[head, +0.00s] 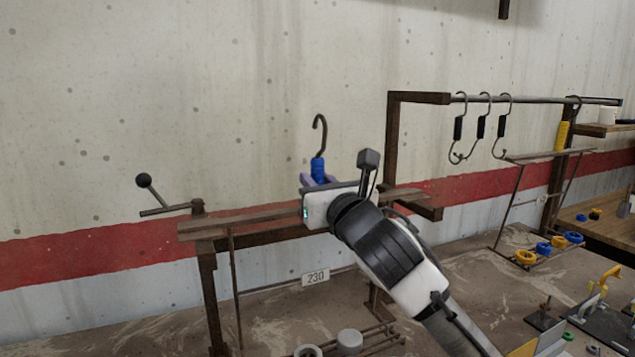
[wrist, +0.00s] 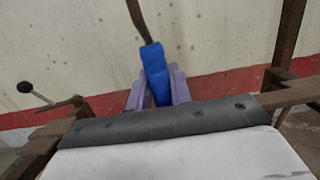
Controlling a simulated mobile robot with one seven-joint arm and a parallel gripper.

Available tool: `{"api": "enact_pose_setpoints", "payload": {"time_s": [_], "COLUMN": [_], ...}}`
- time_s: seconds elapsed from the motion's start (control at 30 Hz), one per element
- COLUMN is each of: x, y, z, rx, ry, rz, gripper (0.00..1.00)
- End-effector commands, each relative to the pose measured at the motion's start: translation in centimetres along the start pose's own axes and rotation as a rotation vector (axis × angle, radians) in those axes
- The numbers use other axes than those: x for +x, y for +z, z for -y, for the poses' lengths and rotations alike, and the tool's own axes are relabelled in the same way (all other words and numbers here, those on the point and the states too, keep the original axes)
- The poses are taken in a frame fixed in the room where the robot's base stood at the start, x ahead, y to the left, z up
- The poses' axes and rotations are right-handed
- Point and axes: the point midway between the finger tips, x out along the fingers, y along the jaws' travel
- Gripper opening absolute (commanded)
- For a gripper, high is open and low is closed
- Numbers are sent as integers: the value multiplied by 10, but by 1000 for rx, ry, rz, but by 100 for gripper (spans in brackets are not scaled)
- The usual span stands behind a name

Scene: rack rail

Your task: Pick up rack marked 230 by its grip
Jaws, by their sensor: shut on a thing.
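The rack marked 230 has a brown top bar (head: 205,226), a thin side rod (head: 234,290), a white 230 plate (head: 315,277) and a low shelf partly cut off below. Its dark hook (head: 320,135) rises from a blue grip (head: 317,168), and no rail shows in the hook. My gripper (head: 318,182) is shut on the blue grip from the front. In the wrist view the purple fingers of my gripper (wrist: 157,92) stand on both sides of the blue grip (wrist: 155,70). My arm hides the right part of the rack.
A dark stand (head: 208,290) with a black ball lever (head: 144,181) is at left. A rail (head: 500,99) at right carries several black-gripped hooks and another rack, with a yellow grip (head: 562,135) and coloured rings. A grey cylinder (head: 349,341) is on the low shelf.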

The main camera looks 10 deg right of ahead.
Motion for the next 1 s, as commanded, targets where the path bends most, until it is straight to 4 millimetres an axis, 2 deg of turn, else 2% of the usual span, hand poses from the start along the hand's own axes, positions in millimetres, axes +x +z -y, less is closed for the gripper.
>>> {"api": "enact_pose_setpoints", "payload": {"time_s": [0.07, 0.57, 1.0], "x": [0, 0, 3], "y": [0, 2, 21], "z": [0, 0, 0], "rx": [0, -1, -1], "ry": [0, 0, 0], "rz": [0, 3, 3], "gripper": [0, 0, 0]}}
